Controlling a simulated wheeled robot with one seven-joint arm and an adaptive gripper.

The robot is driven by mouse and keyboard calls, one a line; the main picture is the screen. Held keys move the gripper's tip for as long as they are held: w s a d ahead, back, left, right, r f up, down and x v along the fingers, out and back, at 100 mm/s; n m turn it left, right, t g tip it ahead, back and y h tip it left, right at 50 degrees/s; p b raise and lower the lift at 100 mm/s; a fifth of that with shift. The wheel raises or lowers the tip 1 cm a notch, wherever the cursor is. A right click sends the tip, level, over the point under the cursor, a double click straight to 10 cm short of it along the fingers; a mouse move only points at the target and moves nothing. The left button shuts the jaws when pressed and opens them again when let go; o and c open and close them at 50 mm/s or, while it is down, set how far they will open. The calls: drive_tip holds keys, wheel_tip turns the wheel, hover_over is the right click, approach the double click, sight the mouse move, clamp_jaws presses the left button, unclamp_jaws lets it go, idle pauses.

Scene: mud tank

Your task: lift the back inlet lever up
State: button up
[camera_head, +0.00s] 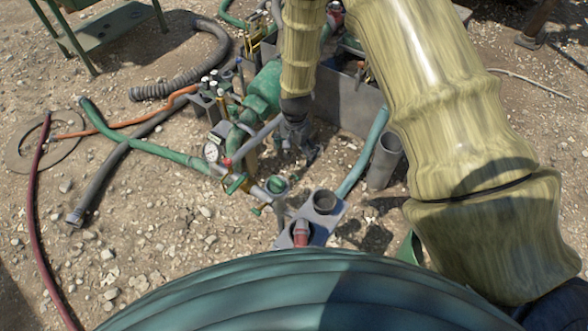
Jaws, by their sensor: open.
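My gripper (304,152) is dark and points down at the end of my yellow sleeved arm, just right of the mud tank's pipework. It is small in the view, and its jaws are open with nothing seen between them. A grey pipe or bar (257,138) runs beside it on the left; I cannot tell whether they touch. A green valve handle (236,184) sits lower left on the pipework. I cannot tell which part is the back inlet lever; my arm hides some of the fittings behind it.
A grey tank wall (345,106) stands behind my gripper, partly hidden by my arm. A grey upright pipe (385,160) stands right. A pressure gauge (211,152) and green hose (140,143) lie left. A grey block (325,224) stands in front.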

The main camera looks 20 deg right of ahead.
drive_tip(key=b, duration=0.4)
hover_over(296, 177)
drive_tip(key=f, duration=0.5)
drive_tip(key=shift+w+f, duration=0.25)
drive_tip(key=shift+f, duration=0.05)
drive_tip(key=shift+a+f+b, duration=0.1)
drive_tip(key=shift+f+b, duration=1.95)
drive_tip(key=shift+f, duration=0.7)
drive_tip(key=shift+f+b, duration=0.8)
drive_tip(key=shift+f, duration=1.5)
drive_tip(key=shift+c, duration=0.2)
drive_tip(key=c, duration=1.9)
drive_tip(key=shift+r, duration=0.15)
